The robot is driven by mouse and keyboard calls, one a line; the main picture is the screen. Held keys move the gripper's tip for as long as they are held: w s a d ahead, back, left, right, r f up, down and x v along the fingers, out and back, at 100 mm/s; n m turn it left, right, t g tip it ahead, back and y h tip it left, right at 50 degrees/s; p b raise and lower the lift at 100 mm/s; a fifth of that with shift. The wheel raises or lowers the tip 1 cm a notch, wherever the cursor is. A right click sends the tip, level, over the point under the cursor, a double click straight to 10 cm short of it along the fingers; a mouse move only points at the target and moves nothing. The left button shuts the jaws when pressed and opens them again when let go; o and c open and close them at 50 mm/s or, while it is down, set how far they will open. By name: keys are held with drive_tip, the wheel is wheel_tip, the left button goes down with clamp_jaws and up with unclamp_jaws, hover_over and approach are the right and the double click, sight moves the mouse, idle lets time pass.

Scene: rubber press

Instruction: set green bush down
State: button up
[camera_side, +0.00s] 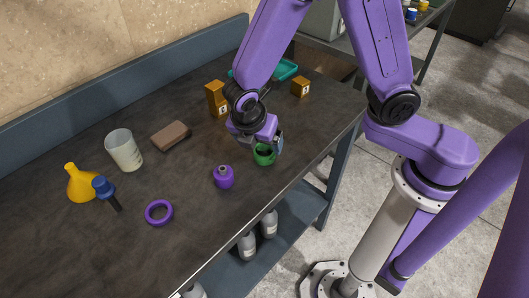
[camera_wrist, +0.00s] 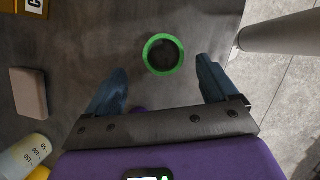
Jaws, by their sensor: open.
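The green bush (camera_side: 264,158) is a short ring standing on the dark workbench near its front edge. In the wrist view its round green rim (camera_wrist: 163,36) faces me, with a dark hole in the middle. My gripper (camera_side: 268,140) is just above the bush and hides part of it in the side view. In the wrist view my gripper (camera_wrist: 161,72) is open, with blue fingers wide apart on either side of the bush line. Neither finger touches the bush there.
A purple ring (camera_side: 159,212), brown block (camera_side: 171,136), beaker (camera_side: 124,152), yellow funnel (camera_side: 81,183) and blue-headed tool (camera_side: 105,190) lie farther left. Orange boxes (camera_side: 217,99) (camera_side: 300,87) stand behind. The bench edge (camera_side: 296,181) is near.

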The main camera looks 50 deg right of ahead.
drive_tip(key=shift+x, duration=2.15)
drive_tip(key=shift+s+d, duration=0.15)
drive_tip(key=shift+s, duration=0.05)
drive_tip(key=shift+r, duration=0.1)
drive_tip(key=c, duration=1.2)
drive_tip(key=shift+r, duration=0.8)
drive_tip(key=s+d+r, duration=0.5)
drive_tip(key=s+r, duration=0.6)
drive_tip(key=s, duration=0.2)
drive_tip(key=shift+r, duration=0.2)
